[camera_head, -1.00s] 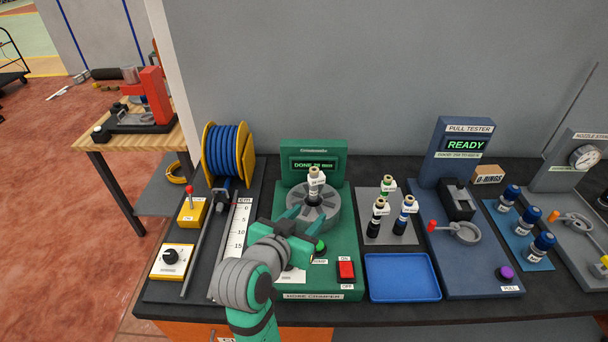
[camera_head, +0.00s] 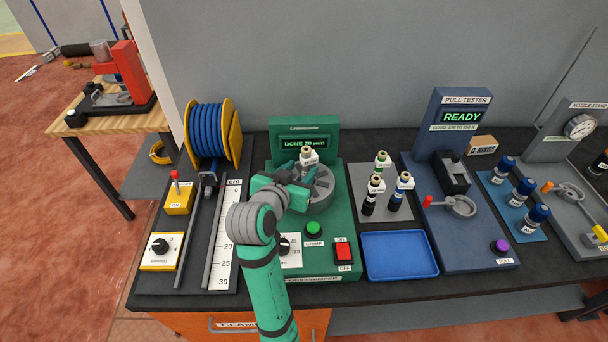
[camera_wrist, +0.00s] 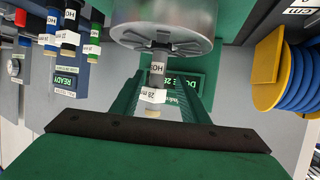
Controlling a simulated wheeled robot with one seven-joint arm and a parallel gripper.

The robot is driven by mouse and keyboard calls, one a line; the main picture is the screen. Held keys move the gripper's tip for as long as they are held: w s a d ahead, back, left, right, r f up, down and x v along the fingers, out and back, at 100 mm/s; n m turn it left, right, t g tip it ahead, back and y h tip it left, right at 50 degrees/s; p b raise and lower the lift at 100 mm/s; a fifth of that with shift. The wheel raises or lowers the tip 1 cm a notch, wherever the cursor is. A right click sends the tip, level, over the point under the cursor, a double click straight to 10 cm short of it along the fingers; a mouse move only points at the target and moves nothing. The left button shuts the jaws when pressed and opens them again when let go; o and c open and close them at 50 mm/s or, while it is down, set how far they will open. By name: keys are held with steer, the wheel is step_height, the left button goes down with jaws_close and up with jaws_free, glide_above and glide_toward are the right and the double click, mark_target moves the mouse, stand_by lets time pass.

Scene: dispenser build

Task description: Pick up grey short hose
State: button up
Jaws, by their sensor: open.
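A short grey hose with a white tag and a tan upper end (camera_head: 308,156) stands upright in the round grey chuck (camera_head: 322,186) of the green hose crimper. In the wrist view, which looks upside down, the grey hose (camera_wrist: 158,70) shows below the chuck (camera_wrist: 165,25) with its "28 m" tag. My gripper (camera_head: 296,176) is open at the chuck, close to the hose. In the wrist view its two green fingers lie on either side of the hose, with gaps. The hose's lower part is hidden in the chuck.
The crimper screen (camera_head: 305,143) reads DONE 28 mm. Several tagged hoses stand on a grey plate (camera_head: 366,184) to the right, behind an empty blue tray (camera_head: 399,255). A blue hose reel (camera_head: 211,132) stands left. The pull tester (camera_head: 462,150) reads READY.

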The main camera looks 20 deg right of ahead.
mark_target(304, 167)
steer(key=x, duration=0.3)
steer(key=shift+d, duration=0.4)
steer(key=shift+a, duration=0.1)
jaws_close()
steer(key=shift+r, duration=0.1)
steer(key=shift+r, duration=0.1)
